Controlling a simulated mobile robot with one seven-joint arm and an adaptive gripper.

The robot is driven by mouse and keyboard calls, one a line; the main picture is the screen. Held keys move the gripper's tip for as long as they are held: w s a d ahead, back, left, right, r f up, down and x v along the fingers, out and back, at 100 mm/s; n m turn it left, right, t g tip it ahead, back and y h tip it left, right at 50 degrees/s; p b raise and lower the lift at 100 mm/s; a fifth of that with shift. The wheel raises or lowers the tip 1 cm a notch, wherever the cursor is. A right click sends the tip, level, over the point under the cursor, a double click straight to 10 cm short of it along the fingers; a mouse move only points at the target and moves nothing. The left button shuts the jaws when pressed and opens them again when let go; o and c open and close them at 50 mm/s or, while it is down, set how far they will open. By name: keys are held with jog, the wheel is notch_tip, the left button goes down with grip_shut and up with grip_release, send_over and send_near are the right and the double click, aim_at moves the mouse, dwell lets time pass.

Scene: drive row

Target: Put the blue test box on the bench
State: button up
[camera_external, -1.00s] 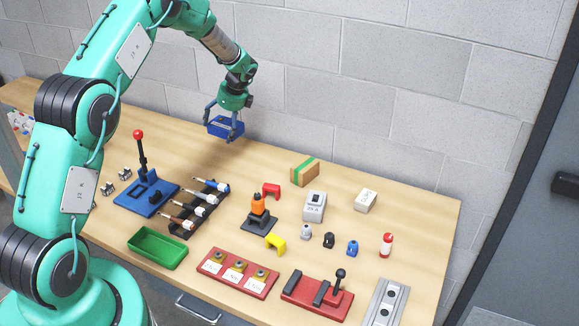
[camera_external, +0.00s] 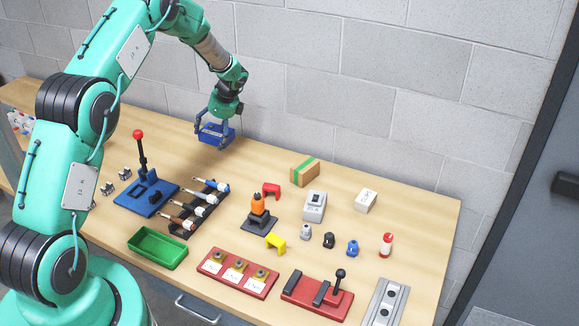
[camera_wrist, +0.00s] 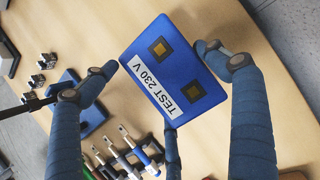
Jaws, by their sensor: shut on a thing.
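The blue test box (camera_external: 215,133) is between the fingers of my gripper (camera_external: 213,132), close over the back part of the bench (camera_external: 262,160) near the wall. In the wrist view the box (camera_wrist: 184,72) shows a white label reading "TEST 230 V" and two brown-gold squares. It sits tilted in that picture. My gripper (camera_wrist: 150,78) is shut on the box, with fingers on opposite sides and another finger at its lower edge. Whether the underside of the box touches the bench is hard to tell.
A blue lever fixture (camera_external: 148,190) with a red knob and a black rack of screwdrivers (camera_external: 198,208) stand in front of the box. A cardboard box with green tape (camera_external: 304,171) stands to the right. The bench between is clear. The grey block wall (camera_external: 300,80) is close behind.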

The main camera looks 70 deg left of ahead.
jog(key=shift+f, duration=1.4)
jog(key=shift+f, duration=1.85)
jog(key=shift+f, duration=0.15)
jog(key=o, duration=1.5)
jog(key=shift+c, duration=0.2)
jog(key=v, duration=1.2)
jog(key=shift+r, duration=0.2)
